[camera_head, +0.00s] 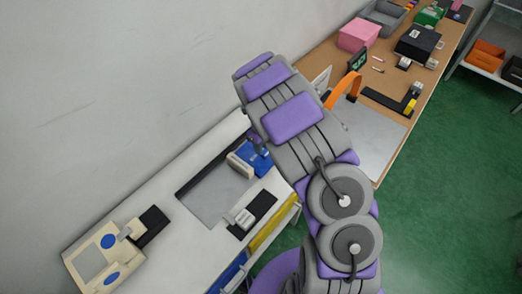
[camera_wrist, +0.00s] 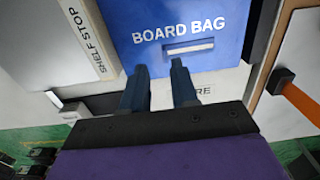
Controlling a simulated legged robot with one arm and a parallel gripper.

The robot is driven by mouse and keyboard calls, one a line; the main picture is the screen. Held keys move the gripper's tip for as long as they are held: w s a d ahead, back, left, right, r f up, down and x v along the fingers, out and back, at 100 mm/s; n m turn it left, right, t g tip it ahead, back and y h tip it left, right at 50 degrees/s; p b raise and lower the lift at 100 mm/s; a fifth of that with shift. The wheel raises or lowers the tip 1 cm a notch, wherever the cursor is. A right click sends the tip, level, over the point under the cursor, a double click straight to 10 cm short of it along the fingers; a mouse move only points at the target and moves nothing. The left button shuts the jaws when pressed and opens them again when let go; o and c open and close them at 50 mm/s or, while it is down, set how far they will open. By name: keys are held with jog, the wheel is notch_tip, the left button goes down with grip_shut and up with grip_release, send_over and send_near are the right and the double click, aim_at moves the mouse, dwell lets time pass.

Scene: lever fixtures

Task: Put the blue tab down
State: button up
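A blue block (camera_head: 257,158) with a cream part on its left stands on the white bench, partly hidden behind my arm. In the wrist view, a blue panel (camera_wrist: 190,12) marked "BOARD BAG" fills the top middle, with a pale slot or bar below the words. I cannot tell which blue part is the tab. My gripper (camera_wrist: 160,82) shows two dark blue fingers, apart, with nothing visible between them. Their tips lie at the panel's lower edge in the picture; I cannot tell if they touch it.
A cream fixture with blue discs (camera_head: 106,258) sits at the bench's left end. A grey plate (camera_head: 212,196) lies on the bench. A wooden table holds a pink box (camera_head: 358,35) and an orange strap (camera_head: 343,88).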

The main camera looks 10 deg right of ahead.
jog(key=s+d+r+n, duration=0.1)
jog(key=s+r+n, duration=0.25)
jog(key=r, duration=0.45)
jog(key=s+d+r+n, duration=0.2)
jog(key=s+r, duration=0.2)
jog(key=r, duration=0.5)
jog(key=s+a+r+n, duration=0.1)
jog(key=s+r+n, duration=0.2)
jog(key=s+n, duration=0.4)
jog(key=s+a+r+n+g, duration=0.1)
jog(key=s+r+n, duration=0.2)
jog(key=s+n, duration=0.5)
jog(key=s+a+r+n, duration=0.1)
jog(key=s+r+n, duration=0.2)
jog(key=s+n, duration=0.5)
jog(key=s+p, duration=0.1)
jog(key=s, duration=0.7)
jog(key=shift+s+a+r+g, duration=0.2)
jog(key=shift+s+r+g, duration=0.15)
jog(key=shift+s+g, duration=0.05)
jog(key=shift+c, duration=0.2)
